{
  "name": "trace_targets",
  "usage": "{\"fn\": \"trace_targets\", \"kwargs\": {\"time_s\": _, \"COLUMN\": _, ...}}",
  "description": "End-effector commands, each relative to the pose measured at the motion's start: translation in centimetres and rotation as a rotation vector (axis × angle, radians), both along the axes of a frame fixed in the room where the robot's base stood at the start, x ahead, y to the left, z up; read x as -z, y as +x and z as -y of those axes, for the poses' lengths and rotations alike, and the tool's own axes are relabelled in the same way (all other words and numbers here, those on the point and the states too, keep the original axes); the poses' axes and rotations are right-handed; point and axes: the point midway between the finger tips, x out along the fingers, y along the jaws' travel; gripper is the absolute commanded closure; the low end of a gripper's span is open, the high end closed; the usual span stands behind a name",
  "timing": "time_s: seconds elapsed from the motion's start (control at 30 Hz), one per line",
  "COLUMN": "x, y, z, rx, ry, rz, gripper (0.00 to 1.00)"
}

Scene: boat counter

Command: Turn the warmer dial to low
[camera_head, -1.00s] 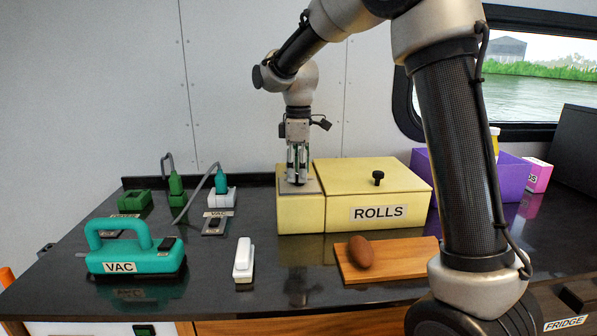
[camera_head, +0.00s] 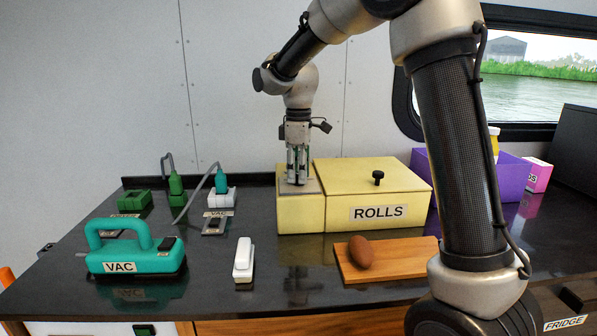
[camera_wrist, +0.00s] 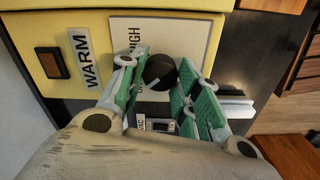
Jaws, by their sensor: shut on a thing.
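The warmer is a pale yellow box (camera_head: 302,214) beside the ROLLS bin, with a light plate on top. The wrist view shows its WARM label (camera_wrist: 86,61) and the plate (camera_wrist: 190,32) marked HIGH; the other markings are partly covered. The black round dial (camera_wrist: 160,68) has a pale pointer line, directed toward the lower left of the wrist view. My gripper (camera_head: 297,180) points straight down onto the plate. Its green-padded fingers (camera_wrist: 161,78) are shut on the dial, one on each side.
The lidded ROLLS bin (camera_head: 355,188) adjoins on the right, with a black knob (camera_head: 378,177). A wooden board (camera_head: 400,258) with a brown roll (camera_head: 361,252) lies in front. A teal VAC (camera_head: 130,258), a white-handled item (camera_head: 243,260) and green chargers stand left.

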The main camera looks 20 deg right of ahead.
Motion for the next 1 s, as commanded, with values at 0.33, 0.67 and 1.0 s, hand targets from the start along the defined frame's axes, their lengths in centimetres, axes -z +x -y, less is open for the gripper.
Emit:
{"fn": "trace_targets", "kwargs": {"time_s": 0.33, "x": -0.04, "y": 0.05, "z": 0.01, "rx": 0.250, "ry": 0.000, "rz": 0.001, "gripper": 0.91}}
{"fn": "trace_targets", "kwargs": {"time_s": 0.67, "x": -0.05, "y": 0.09, "z": 0.03, "rx": 0.516, "ry": 0.000, "rz": 0.001, "gripper": 0.91}}
{"fn": "trace_targets", "kwargs": {"time_s": 1.0, "x": -0.06, "y": 0.11, "z": 0.05, "rx": 0.684, "ry": 0.001, "rz": 0.002, "gripper": 0.91}}
